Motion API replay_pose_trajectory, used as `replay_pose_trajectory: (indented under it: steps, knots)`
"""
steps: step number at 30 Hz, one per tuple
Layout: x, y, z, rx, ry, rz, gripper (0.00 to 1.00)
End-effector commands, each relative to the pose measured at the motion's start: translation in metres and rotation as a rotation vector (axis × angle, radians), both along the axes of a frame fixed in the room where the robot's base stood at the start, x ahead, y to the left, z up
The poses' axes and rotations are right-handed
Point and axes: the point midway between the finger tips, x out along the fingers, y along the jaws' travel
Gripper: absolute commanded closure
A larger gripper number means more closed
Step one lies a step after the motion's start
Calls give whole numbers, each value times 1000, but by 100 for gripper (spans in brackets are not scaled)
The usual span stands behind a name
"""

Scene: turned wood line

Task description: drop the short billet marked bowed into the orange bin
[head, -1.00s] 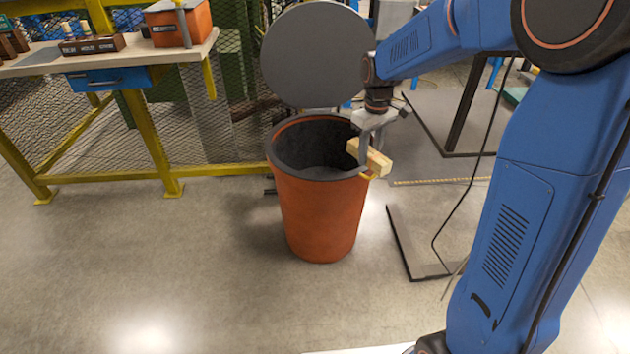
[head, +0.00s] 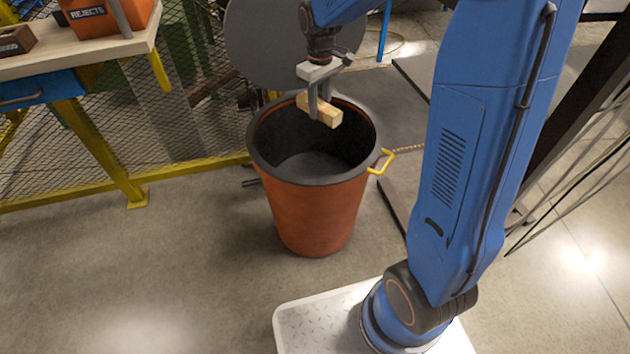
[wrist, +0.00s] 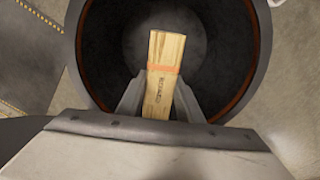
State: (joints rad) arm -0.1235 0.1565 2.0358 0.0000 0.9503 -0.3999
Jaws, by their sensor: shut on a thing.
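The short billet (head: 320,110) is a pale wooden block. In the wrist view the billet (wrist: 163,75) has an orange-red band and dark lettering too small to read surely. My gripper (head: 315,108) is shut on it and holds it above the mouth of the orange bin (head: 312,215). In the wrist view the fingers of my gripper (wrist: 158,100) clasp the billet's sides, with the bin's dark inside (wrist: 215,40) behind it.
A round grey lid (head: 262,50) stands upright behind the bin. At left is a workbench (head: 90,50) with yellow legs, holding an orange box marked REJECTS (head: 88,14). A wire mesh fence (head: 190,120) runs behind. The floor left of the bin is clear.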

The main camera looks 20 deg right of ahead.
Motion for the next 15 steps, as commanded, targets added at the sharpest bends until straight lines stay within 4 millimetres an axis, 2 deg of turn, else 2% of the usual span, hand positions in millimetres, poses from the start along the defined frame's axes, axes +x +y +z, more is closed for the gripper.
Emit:
replay_pose_trajectory:
  steps: [9, 15]
  knots:
    - [0, 0, -33, 0, 1, 0, 94]
    - [0, 0, -42, 0, -1, 0, 94]
